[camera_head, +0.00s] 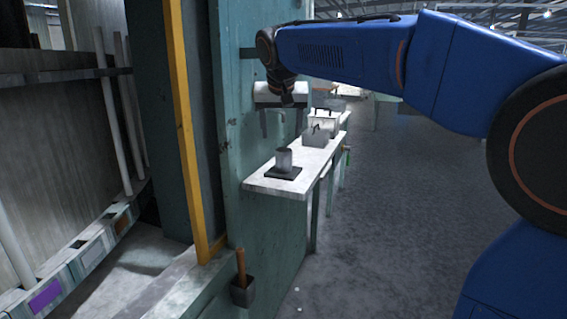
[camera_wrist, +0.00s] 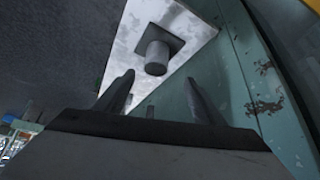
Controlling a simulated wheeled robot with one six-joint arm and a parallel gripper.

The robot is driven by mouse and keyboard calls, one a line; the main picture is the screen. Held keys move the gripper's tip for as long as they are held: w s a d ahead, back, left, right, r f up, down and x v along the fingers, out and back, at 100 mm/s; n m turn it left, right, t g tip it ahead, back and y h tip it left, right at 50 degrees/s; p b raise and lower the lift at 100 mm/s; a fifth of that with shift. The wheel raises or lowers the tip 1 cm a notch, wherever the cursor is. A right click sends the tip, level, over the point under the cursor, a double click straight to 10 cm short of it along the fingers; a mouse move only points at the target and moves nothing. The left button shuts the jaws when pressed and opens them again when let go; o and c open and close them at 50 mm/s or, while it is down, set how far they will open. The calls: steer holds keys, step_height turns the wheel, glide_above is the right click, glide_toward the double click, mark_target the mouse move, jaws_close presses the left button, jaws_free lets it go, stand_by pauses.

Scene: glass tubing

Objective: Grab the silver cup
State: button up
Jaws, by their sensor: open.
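The silver cup (camera_head: 284,161) stands upright on a dark square plate (camera_head: 270,174) near the front end of a narrow white shelf (camera_head: 260,185). In the wrist view, the cup (camera_wrist: 157,57) shows beyond my fingertips and roughly centred between them, with the plate (camera_wrist: 175,43) behind it. My gripper (camera_wrist: 159,77) is open, its two fingers apart with nothing between them. In the head view, the end of my arm hangs above the shelf, higher than the cup and apart from it; the fingertips are hard to make out there.
Metal boxes with dark handles (camera_head: 316,137) stand farther back on the shelf. A teal wall panel (camera_head: 233,120) borders the shelf on the left, with a yellow post (camera_head: 181,120) nearer. A small dark holder (camera_head: 243,292) is below. Open grey floor (camera_head: 420,200) lies to the right.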

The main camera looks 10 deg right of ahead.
mark_target(284, 155)
steer(key=x, duration=0.7)
steer(key=shift+f, duration=0.1)
steer(key=shift+d+x, duration=0.2)
steer(key=shift+x, duration=1.15)
steer(key=shift+d+x, duration=0.2)
steer(key=shift+x, duration=1.15)
steer(key=shift+w, duration=0.1)
steer(key=shift+c, duration=0.7)
steer(key=c, duration=1.1)
steer(key=shift+r, duration=0.2)
